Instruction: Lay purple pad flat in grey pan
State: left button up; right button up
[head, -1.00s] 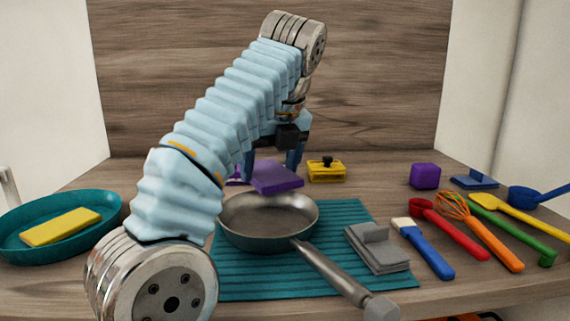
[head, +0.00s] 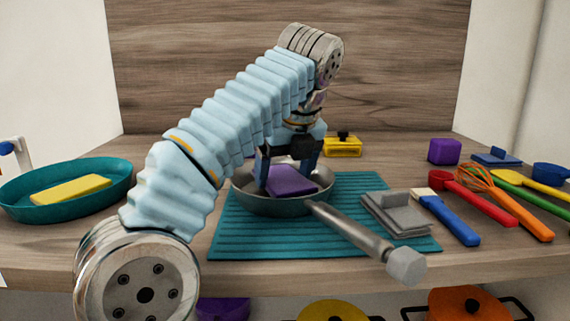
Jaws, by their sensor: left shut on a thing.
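The purple pad (head: 291,183) is inside the grey pan (head: 262,205), slightly tilted as seen here. I cannot tell whether its underside touches the pan floor. The pan stands on a ribbed teal mat (head: 260,243), with its handle pointing to the front right. My left gripper (head: 287,174) reaches down into the pan from above and is shut on the purple pad. The far side of the pan is partly hidden by the gripper. My right gripper is not in view.
A teal oval dish (head: 110,198) with a yellow block (head: 70,189) stands at the left. A grey handled block (head: 395,215) sits on the mat's right. Utensils, including a blue-handled brush (head: 450,218), lie to the right. A purple cube (head: 444,151) and yellow box (head: 343,147) stand behind.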

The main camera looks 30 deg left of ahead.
pick_arm(q)
jog(key=shift+f, duration=0.5)
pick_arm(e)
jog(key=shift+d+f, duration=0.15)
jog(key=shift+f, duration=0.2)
pick_arm(q)
jog(key=shift+f+b, duration=0.35)
jog(key=shift+f, duration=0.05)
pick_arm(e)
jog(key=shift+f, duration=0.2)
pick_arm(q)
jog(key=o, duration=0.9)
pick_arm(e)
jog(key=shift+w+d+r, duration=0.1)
